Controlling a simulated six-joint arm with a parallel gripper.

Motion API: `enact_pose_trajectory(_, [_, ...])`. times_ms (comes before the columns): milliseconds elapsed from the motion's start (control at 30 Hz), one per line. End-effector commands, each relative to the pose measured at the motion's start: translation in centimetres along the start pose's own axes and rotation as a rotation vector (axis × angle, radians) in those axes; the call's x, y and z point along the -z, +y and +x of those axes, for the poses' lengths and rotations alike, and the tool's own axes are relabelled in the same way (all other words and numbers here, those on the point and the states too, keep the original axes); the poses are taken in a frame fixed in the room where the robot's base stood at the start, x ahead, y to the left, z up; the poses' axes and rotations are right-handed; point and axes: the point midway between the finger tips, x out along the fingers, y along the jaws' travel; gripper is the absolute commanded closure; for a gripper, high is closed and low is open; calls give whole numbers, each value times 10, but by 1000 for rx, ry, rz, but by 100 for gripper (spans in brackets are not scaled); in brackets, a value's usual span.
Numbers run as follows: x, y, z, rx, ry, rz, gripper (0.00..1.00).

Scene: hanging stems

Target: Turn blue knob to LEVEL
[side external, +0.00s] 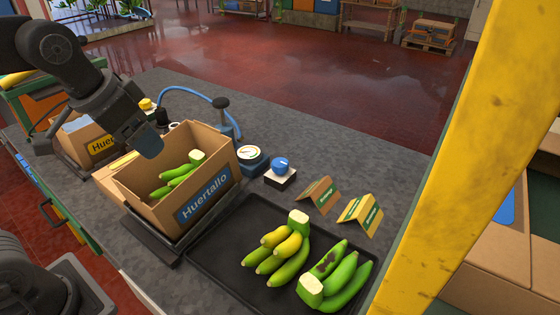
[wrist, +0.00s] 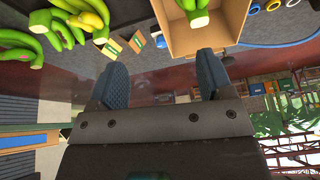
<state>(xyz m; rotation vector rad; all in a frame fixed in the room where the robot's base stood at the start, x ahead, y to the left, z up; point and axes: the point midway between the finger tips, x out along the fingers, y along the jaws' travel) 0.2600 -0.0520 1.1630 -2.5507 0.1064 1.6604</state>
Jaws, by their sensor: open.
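The blue knob (side external: 281,164) sits on a small white-topped, dark block on the grey counter, right of the round gauge. Its pointer and any LEVEL mark are too small to read. My gripper (side external: 150,145) is up at the left, over the rear left of the open cardboard box (side external: 208,207), well apart from the knob. In the wrist view its two blue-grey fingers (wrist: 162,80) are spread wide with nothing between them. A small dark blue shape beside the box in that view may be the knob; I cannot tell.
Green bananas (side external: 175,180) lie in the box. A gauge (side external: 248,153) with a blue hose (side external: 190,92) stands behind it. Two folded cards (side external: 360,213) are right of the knob. A black tray (side external: 225,255) with banana bunches is in front. The counter behind the knob is clear.

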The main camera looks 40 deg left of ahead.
Motion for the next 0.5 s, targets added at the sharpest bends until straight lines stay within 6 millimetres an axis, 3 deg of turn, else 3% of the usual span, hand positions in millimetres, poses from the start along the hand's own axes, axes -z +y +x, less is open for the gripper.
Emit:
enact_pose_trajectory(33, [24,-1,2,-6,-29,36,27])
enact_pose_trajectory(100, [52,-2,5,-13,-62,87,27])
enact_pose_trajectory(267, [115,-2,23,-36,-132,204,27])
enact_pose_trajectory(500, [192,3,79,-80,-236,378,27])
